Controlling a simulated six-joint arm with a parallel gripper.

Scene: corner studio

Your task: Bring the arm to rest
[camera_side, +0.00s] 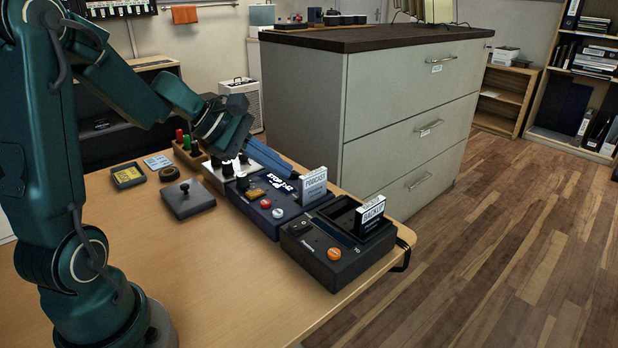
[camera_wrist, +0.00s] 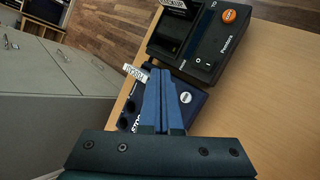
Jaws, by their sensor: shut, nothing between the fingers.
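My gripper (camera_side: 272,159) is shut and empty in the side view, held above the far end of the blue device on the wooden table (camera_side: 230,250). Its two blue fingers lie together in the wrist view (camera_wrist: 163,90), above the blue device (camera_wrist: 190,97). In the side view the blue device (camera_side: 266,207) carries a red button, a white button and an upright white label card (camera_side: 313,186). I cannot tell whether the fingers touch anything. My arm reaches in from the left.
A black device (camera_side: 325,262) with an orange button and a "BACKUP" card (camera_side: 370,215) stands at the table's right edge. A grey plate with a black knob (camera_side: 188,200) lies to the left. A drawer cabinet (camera_side: 400,130) stands behind. The front of the table is clear.

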